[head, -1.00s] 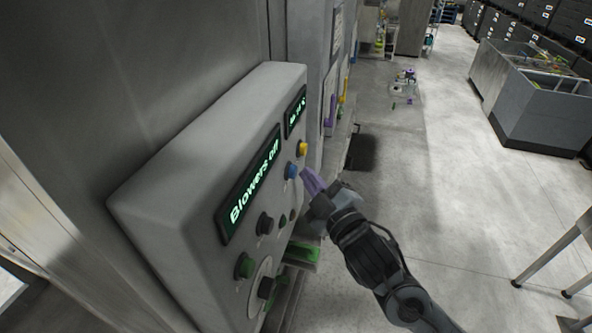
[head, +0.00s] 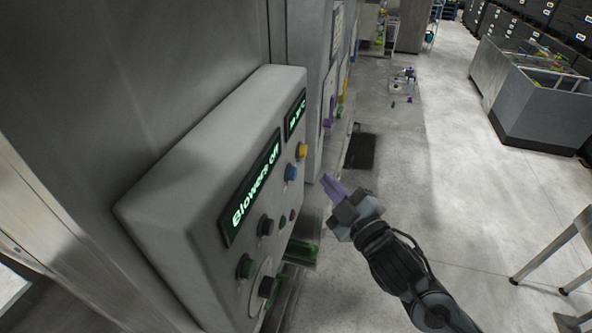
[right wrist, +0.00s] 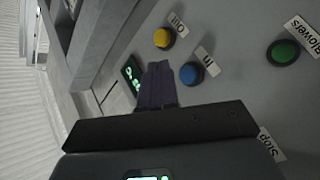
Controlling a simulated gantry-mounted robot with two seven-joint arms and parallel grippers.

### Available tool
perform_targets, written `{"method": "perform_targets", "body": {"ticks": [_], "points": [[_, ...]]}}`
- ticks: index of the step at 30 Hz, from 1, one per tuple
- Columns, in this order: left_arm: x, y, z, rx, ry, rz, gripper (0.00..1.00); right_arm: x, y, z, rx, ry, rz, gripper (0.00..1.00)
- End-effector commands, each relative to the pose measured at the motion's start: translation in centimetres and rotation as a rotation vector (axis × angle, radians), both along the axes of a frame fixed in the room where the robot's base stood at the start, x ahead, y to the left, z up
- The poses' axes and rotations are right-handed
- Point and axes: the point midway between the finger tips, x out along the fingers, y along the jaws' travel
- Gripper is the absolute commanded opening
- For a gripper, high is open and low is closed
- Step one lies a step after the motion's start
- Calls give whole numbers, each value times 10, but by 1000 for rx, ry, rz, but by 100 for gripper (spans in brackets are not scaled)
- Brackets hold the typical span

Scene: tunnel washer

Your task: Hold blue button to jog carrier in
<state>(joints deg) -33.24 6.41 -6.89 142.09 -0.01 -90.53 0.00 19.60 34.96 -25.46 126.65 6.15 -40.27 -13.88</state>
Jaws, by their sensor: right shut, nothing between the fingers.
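The blue button (head: 291,172) sits on the front of the grey control box (head: 160,190), just below a yellow button (head: 303,150). In the right wrist view the blue button (right wrist: 190,73) is beside a label reading "In", with the yellow button (right wrist: 163,38) labelled "Out". My right gripper (head: 328,182) has purple fingers, shut with nothing between them. In the head view it is to the right of the blue button, with a visible gap. In the right wrist view the shut fingers (right wrist: 157,85) show left of the blue button. My left gripper is not in view.
Green parts (head: 302,250) lie below the box. Open floor (head: 470,220) is to the right, with a grey bin (head: 545,115) farther back.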

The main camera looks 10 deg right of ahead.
Motion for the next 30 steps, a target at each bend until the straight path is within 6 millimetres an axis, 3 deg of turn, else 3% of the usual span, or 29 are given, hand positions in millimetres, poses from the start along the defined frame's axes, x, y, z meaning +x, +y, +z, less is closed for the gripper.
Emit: {"method": "perform_targets", "body": {"ticks": [7, 23, 26, 30], "points": [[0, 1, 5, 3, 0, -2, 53, -8, -13, 0, -1, 1, 2, 0], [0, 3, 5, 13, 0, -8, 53, -9, -14, -2, -1, 5, 2, 0], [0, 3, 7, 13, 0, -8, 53, -12, -13, -17, 2, 34, 3, 0], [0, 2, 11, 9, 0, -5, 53, -24, -6, -60, 47, 131, 6, 0]]}}
